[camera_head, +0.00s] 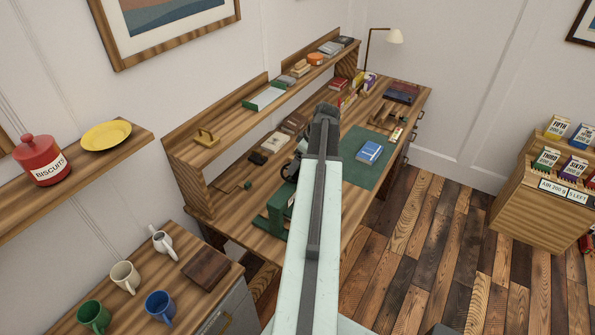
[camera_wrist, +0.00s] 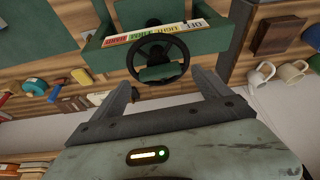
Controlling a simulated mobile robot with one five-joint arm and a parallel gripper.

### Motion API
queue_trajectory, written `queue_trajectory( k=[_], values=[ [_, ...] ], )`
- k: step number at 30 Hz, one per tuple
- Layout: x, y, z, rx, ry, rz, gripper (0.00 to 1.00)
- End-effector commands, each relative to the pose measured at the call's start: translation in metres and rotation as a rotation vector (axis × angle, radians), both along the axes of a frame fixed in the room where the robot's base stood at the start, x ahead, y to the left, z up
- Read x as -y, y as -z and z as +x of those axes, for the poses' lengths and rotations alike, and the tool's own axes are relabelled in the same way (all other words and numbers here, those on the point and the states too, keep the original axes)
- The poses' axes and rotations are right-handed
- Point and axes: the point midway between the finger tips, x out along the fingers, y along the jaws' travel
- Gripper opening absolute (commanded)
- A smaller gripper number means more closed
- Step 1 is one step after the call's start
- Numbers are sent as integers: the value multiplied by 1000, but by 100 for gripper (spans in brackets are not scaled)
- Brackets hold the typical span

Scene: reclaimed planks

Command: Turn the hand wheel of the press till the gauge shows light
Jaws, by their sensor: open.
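The press is a green frame (camera_wrist: 215,35) in the wrist view, seen upside down. Its black hand wheel (camera_wrist: 158,58) has a round rim and spokes. A gauge strip (camera_wrist: 157,31) with white, yellow, green and red bands runs beside the wheel; I cannot make out a pointer. My gripper (camera_wrist: 161,79) is open, its two fingers apart with the wheel ahead between them; I see no clear contact.
The desk (camera_head: 235,228) carries a green mat with a blue book (camera_head: 370,152). A raised shelf (camera_head: 235,122) runs along its back. Mugs, including a blue one (camera_head: 160,306), stand on a cabinet at lower left.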

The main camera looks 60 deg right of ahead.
Motion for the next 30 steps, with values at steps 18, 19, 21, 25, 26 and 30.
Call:
queue_trajectory(
  k=[18,19,21,25,26,30],
  values=[
    [0,27,10,-1,2,1,37],
    [0,27,10,-1,2,1,29],
    [5,27,11,-1,3,0,25],
    [1,26,10,0,12,-1,25],
    [1,26,10,0,18,-2,25],
    [-1,26,10,1,67,-2,25]
  ],
)
